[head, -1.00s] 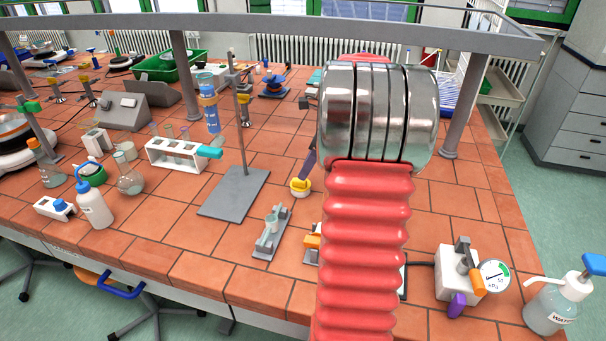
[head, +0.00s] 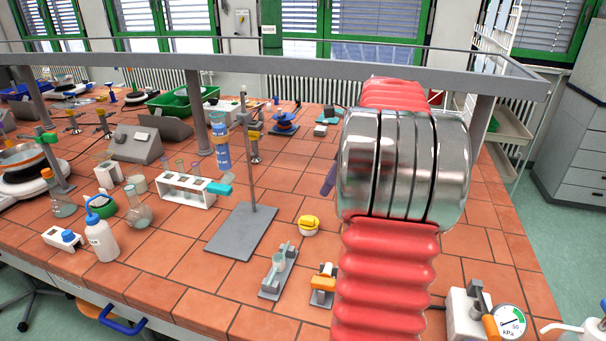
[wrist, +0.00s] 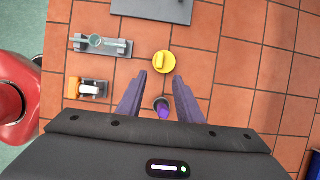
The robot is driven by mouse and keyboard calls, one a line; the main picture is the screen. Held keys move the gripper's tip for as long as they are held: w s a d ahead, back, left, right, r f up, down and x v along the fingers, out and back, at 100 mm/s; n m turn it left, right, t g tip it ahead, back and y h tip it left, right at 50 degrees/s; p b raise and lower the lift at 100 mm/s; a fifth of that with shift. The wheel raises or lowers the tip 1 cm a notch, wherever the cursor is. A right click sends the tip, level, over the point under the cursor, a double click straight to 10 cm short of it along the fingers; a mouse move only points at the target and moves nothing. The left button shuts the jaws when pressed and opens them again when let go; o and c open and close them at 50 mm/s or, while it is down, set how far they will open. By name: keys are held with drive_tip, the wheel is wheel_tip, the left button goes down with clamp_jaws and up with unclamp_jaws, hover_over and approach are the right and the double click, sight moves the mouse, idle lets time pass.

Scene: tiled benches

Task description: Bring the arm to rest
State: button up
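My arm's red and silver links fill the right middle of the head view and hide most of my gripper; one purple-grey finger (head: 328,180) shows at their left edge. In the wrist view, my gripper (wrist: 160,78) has its two fingers well apart, with nothing touching both. It is above the tiled bench (head: 270,325). A round yellow-topped piece (wrist: 164,62) lies on the bench beyond the fingertips, and shows in the head view (head: 308,225). A small dark piece with a purple top (wrist: 162,108) appears between the fingers; I cannot tell its height.
A stand with a grey plate (head: 240,232) is left of my arm. A clamp-like holder (head: 278,270) and an orange piece (head: 322,285) lie near the front. A pressure gauge (head: 510,321) stands at right. A grey rail (head: 300,68) crosses behind. Tiles around the yellow piece are clear.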

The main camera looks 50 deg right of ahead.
idle(0.3)
wheel_tip(320, 180, down, 4)
drive_tip(key=s+n, duration=0.2)
drive_tip(key=n, duration=0.4)
drive_tip(key=s+a+n, duration=0.3)
drive_tip(key=a+n, duration=0.5)
drive_tip(key=a, duration=0.6)
drive_tip(key=s+a+r+n+t+h, duration=0.1)
drive_tip(key=s+a+n, duration=0.2)
drive_tip(key=a+n, duration=0.5)
drive_tip(key=s+a+r+n+h, duration=0.1)
drive_tip(key=a+n, duration=0.7)
drive_tip(key=a, duration=1.2)
drive_tip(key=shift+s+r+n+t, duration=0.15)
drive_tip(key=shift+s+n+t, duration=0.15)
drive_tip(key=shift+s, duration=0.6)
